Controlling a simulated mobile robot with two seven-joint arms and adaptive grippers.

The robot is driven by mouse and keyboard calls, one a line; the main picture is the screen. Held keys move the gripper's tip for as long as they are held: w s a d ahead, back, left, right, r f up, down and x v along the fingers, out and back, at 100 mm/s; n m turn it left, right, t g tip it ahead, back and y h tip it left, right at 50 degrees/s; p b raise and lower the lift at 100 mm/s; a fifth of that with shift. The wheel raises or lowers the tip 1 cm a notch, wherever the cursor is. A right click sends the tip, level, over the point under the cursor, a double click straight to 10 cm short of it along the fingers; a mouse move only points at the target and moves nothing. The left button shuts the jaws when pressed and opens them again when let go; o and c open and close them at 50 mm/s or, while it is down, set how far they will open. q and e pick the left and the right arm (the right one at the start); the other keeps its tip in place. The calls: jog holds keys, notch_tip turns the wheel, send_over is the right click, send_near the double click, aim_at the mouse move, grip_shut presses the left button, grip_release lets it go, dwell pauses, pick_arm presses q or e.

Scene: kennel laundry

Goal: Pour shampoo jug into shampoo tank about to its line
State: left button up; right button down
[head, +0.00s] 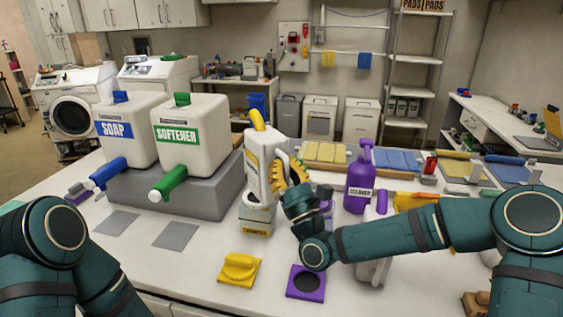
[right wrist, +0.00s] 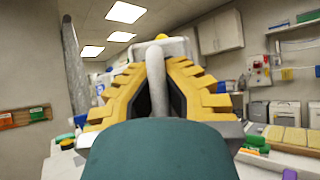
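The shampoo jug (head: 257,160), white with a yellow cap (head: 257,119) and a yellow-marked label, stands out in the middle of the head view, leaning slightly. My right gripper (head: 287,172) has its yellow fingers around the jug's handle from the right. In the right wrist view the pale handle (right wrist: 155,82) lies between the fingers. The shampoo tank (head: 257,213), white with a yellow label, is directly below the jug in the picture. The jug's bottom overlaps the tank's top; whether they touch is unclear. No liquid stream or level shows. My left gripper is out of view.
Soap (head: 127,133) and softener (head: 190,135) dispensers stand on a grey block (head: 205,189) to the left. A purple jug (head: 360,184) stands to the right. A yellow lid (head: 239,269) and a purple-framed piece (head: 306,284) lie in front. The counter's front left is mostly clear.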

jog(key=shift+f+b, duration=0.85)
jog(key=shift+f, duration=0.5)
jog(key=r+g+p, duration=0.1)
jog(key=s+r+g+h+p, duration=0.1)
jog(key=r, duration=0.1)
jog(key=shift+d+p, duration=0.2)
jog(key=shift+p, duration=0.15)
jog(key=shift+w+f, duration=0.15)
jog(key=shift+f, duration=0.15)
jog(key=shift+r+p, duration=0.35)
jog(key=shift+p, duration=0.2)
jog(key=shift+h, duration=0.3)
